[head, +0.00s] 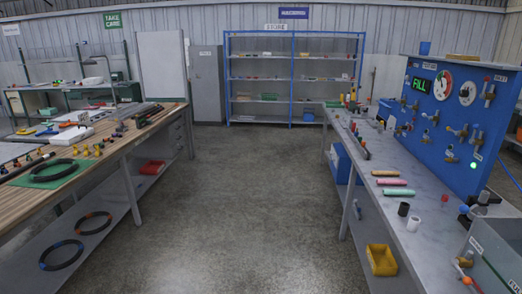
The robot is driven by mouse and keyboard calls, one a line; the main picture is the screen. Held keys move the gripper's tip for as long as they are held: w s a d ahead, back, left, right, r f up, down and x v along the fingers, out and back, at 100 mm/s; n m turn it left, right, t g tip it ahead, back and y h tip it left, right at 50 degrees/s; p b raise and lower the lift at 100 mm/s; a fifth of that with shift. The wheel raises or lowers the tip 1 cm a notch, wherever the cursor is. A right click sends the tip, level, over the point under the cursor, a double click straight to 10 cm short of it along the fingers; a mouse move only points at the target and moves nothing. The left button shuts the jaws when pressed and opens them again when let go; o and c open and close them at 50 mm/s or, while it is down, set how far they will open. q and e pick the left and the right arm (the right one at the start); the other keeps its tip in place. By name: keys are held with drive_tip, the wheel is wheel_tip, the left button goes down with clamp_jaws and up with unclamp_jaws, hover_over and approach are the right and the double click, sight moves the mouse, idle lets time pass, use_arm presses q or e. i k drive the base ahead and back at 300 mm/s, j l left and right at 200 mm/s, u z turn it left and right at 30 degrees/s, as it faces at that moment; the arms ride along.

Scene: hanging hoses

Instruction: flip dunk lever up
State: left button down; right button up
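No lever here carries a label that I can read as "dunk". A grey tank-like box (492,258) stands at the lower right on the right bench, cut off by the frame edge, with small labels too blurred to read. A small lever-like fitting (465,263) with orange and red parts sits at its left side; whether it points up or down I cannot tell. A blue panel (432,133) behind it carries several metal valves with handles, dials and a green "FILL" display (421,84). Neither of my grippers is in view.
The right bench (405,238) holds coloured tubes (392,182) and black and white cylinders (413,224). A yellow bin (381,260) sits below it. A wooden-topped bench (22,200) stands left. The concrete floor (237,205) between them is clear up to a blue shelf rack (291,33).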

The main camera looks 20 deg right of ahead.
sight(475, 210)
drive_tip(key=i+z, duration=0.1)
drive_tip(key=z, duration=0.35)
drive_tip(key=i+j+z, duration=0.15)
drive_tip(key=z, duration=0.3)
drive_tip(key=j+z, duration=0.1)
drive_tip(key=z, duration=0.35)
drive_tip(key=i+j+z, duration=0.15)
drive_tip(key=z, duration=0.2)
drive_tip(key=i+j+z, duration=0.1)
drive_tip(key=z, duration=0.25)
drive_tip(key=i+j+z, duration=0.1)
drive_tip(key=j+z, duration=0.25)
drive_tip(key=i+j+z, duration=0.1)
drive_tip(key=j+z, duration=0.2)
drive_tip(key=i+j+z, duration=0.1)
drive_tip(key=j+z, duration=0.25)
drive_tip(key=j, duration=0.2)
drive_tip(key=i+l, duration=0.15)
drive_tip(key=i, duration=0.35)
